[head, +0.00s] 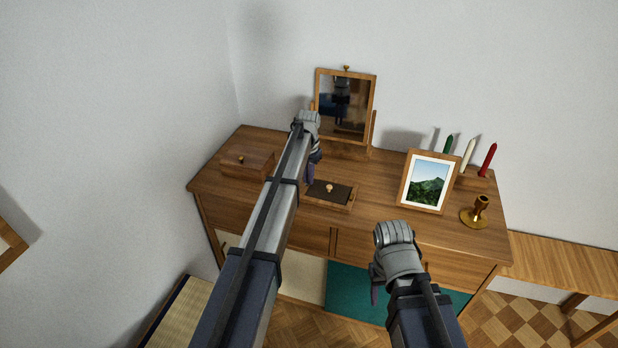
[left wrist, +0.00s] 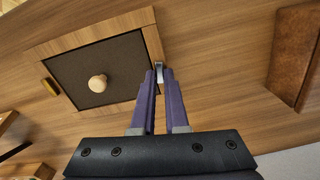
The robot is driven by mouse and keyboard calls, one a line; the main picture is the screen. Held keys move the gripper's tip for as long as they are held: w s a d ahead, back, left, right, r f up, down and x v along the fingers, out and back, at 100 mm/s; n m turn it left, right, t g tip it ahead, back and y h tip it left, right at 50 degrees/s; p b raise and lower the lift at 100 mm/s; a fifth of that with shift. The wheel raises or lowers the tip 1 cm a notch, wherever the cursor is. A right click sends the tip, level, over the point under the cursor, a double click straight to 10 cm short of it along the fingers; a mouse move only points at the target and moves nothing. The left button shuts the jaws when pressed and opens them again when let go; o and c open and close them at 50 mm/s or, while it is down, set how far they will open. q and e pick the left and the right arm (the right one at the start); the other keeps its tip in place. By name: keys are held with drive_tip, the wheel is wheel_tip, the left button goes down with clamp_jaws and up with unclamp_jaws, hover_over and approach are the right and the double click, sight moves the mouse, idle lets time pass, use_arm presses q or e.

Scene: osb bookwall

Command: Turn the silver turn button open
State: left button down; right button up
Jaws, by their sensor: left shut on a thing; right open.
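The silver turn button (left wrist: 159,70) sits at the edge of a wooden frame (left wrist: 88,34) around a dark panel (left wrist: 115,62) with a round pale knob (left wrist: 98,83). My left gripper (left wrist: 160,72) is shut on the button, which shows between its fingertips. In the head view, my left gripper (head: 312,178) reaches down at the left side of the framed panel (head: 342,195), and the button is hidden there. My right gripper (head: 374,292) is open and empty, in front of the cabinet.
A second, brass-coloured catch (left wrist: 50,87) is on the frame's opposite side. On the cabinet top (head: 385,200) stand a wooden box (head: 240,168), a mirror (head: 342,105), a picture frame (head: 427,184), a brass candlestick (head: 477,211) and candles (head: 487,160).

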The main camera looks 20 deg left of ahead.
use_arm(q)
drive_tip(key=shift+n, duration=0.8)
drive_tip(key=shift+a, duration=0.1)
drive_tip(key=c, duration=0.9)
unclamp_jaws()
drive_tip(key=shift+r, duration=0.15)
wheel_tip(320, 180, up, 8)
drive_tip(key=p, duration=0.7)
drive_tip(key=shift+f+p, duration=0.25)
drive_tip(key=shift+p, duration=0.15)
